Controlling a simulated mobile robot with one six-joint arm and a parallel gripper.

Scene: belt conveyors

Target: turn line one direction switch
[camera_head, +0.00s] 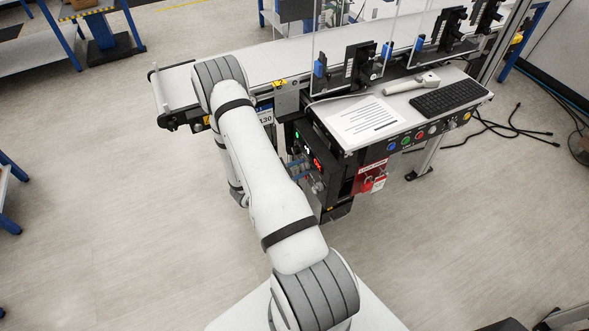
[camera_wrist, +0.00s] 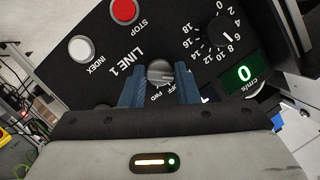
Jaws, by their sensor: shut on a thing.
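The line one direction switch (camera_wrist: 160,72) is a round grey knob in the wrist view, below the "LINE 1" label on a black panel. The words "OFF" and "FWD" show beside it, partly covered. My gripper (camera_wrist: 160,85) has its two blue fingers on either side of the knob, shut on it.
In the wrist view, a red STOP button (camera_wrist: 123,10), a white INDEX button (camera_wrist: 82,48), a speed dial (camera_wrist: 218,30) and a green display reading 0 (camera_wrist: 241,76) surround the switch. In the head view, a shelf with a paper (camera_head: 362,121) and keyboard (camera_head: 449,97) overhangs nearby.

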